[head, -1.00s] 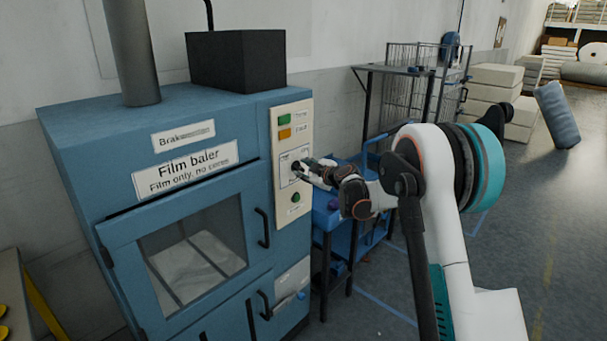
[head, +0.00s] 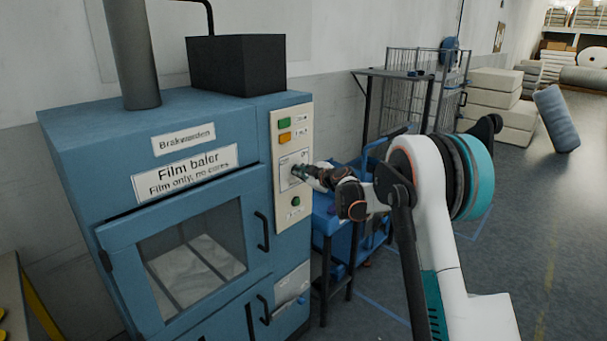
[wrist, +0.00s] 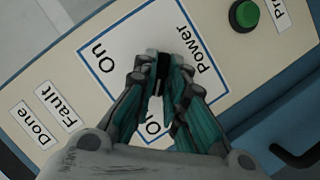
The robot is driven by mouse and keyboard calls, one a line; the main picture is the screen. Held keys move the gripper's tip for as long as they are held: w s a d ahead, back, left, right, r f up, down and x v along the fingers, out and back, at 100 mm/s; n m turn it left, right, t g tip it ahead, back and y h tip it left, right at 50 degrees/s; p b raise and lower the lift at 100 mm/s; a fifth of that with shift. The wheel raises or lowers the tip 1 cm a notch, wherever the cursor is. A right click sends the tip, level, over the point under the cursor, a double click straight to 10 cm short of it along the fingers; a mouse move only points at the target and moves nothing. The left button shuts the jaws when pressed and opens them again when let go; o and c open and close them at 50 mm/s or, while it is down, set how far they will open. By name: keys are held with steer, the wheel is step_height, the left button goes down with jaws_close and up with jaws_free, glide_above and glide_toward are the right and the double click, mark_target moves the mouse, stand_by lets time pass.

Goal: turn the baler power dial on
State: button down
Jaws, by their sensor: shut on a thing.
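The blue film baler (head: 75,150) has a cream control panel (head: 279,222) on its right front edge. My gripper (head: 296,172) is at the white dial plate (head: 285,163) in the middle of this panel. In the wrist view my gripper (wrist: 163,75) is shut on the small dark power dial (wrist: 164,66). The fingers hide most of the dial, so its exact pointing is unclear. The label "On" (wrist: 103,58) shows left of the fingers and "Power" (wrist: 203,50) to the right. A second label starting with "O" (wrist: 153,127) is partly covered between the fingers.
A green button (head: 296,201) is below the dial plate. Green (head: 284,122) and orange (head: 285,137) lamps are above it. A blue cart (head: 340,250) stands close right of the baler, under my arm. Open floor lies further right.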

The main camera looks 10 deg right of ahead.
steer(key=shift+r, duration=0.1)
steer(key=shift+w+d+m+g+y+p, duration=0.15)
steer(key=shift+m+g+y+p, duration=0.8)
steer(key=shift+m, duration=1.1)
steer(key=shift+w+d+m+g+y+p, duration=0.15)
steer(key=shift+m+g+y+p, duration=0.45)
steer(key=shift+m+y, duration=1.1)
steer(key=shift+w+d+m+g+y+p, duration=0.15)
steer(key=shift+m+g+y+p, duration=0.65)
steer(key=shift+m, duration=1.65)
steer(key=shift+s, duration=0.1)
steer(key=c, duration=1.6)
jaws_free()
steer(key=shift+c, duration=0.2)
